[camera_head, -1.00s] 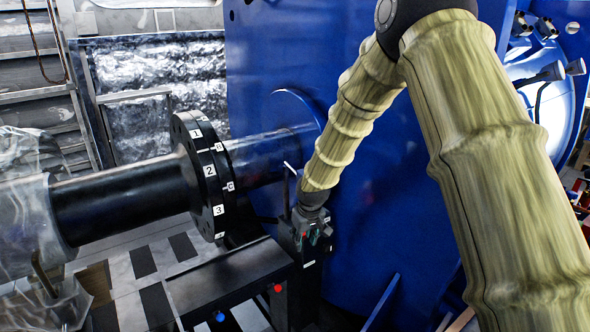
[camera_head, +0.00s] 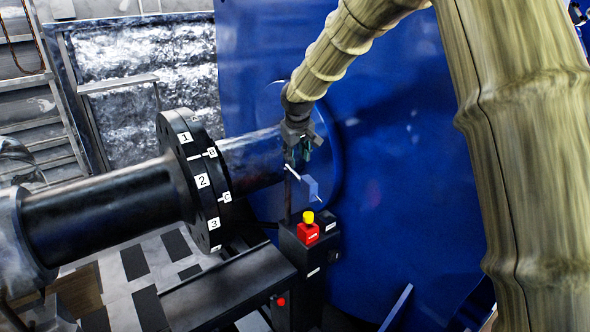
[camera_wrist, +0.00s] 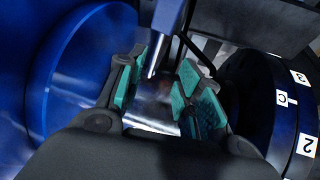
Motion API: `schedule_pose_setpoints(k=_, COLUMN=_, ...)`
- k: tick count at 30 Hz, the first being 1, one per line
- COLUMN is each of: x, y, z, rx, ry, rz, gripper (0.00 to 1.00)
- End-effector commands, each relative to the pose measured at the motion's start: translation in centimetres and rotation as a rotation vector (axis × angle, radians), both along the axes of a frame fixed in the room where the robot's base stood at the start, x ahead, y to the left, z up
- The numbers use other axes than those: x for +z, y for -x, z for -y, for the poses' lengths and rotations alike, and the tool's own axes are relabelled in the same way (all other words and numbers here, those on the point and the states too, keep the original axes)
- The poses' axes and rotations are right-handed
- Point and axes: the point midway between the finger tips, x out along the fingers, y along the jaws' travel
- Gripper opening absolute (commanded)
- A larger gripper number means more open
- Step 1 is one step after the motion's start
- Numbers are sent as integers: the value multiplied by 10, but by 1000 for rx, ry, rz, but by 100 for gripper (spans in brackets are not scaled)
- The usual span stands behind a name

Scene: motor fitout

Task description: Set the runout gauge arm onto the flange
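The runout gauge arm (camera_head: 311,188) shows as a blue-grey block with a thin pale rod, tilted, beside a dark upright post on the stand. The black flange (camera_head: 203,181), with numbered and lettered white labels, is left of it on the shaft; its edge also shows at right in the wrist view (camera_wrist: 284,121). My gripper (camera_head: 299,155) is just above the gauge arm, right of the flange. In the wrist view its teal-padded fingers (camera_wrist: 164,86) stand apart. A blue-grey bar with a metal tip (camera_wrist: 164,40) reaches between them; contact is unclear.
A stand holds a red box with a yellow button (camera_head: 308,228) below my gripper. A dark bench (camera_head: 228,287) lies in front of the flange. The large blue housing (camera_head: 400,170) closes off the right side behind my gripper.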

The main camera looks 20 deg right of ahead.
Motion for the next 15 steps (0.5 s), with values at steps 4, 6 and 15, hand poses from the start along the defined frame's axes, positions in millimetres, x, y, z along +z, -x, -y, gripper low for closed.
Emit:
schedule_pose_setpoints(k=4, x=-16, y=-6, z=7, rx=-6, ry=0, rz=-3, gripper=35)
schedule_pose_setpoints(k=6, x=-25, y=-9, z=9, rx=-6, ry=0, rz=-3, gripper=35)
schedule_pose_setpoints(k=15, x=-61, y=-26, z=11, rx=-3, ry=-1, rz=-3, gripper=35)
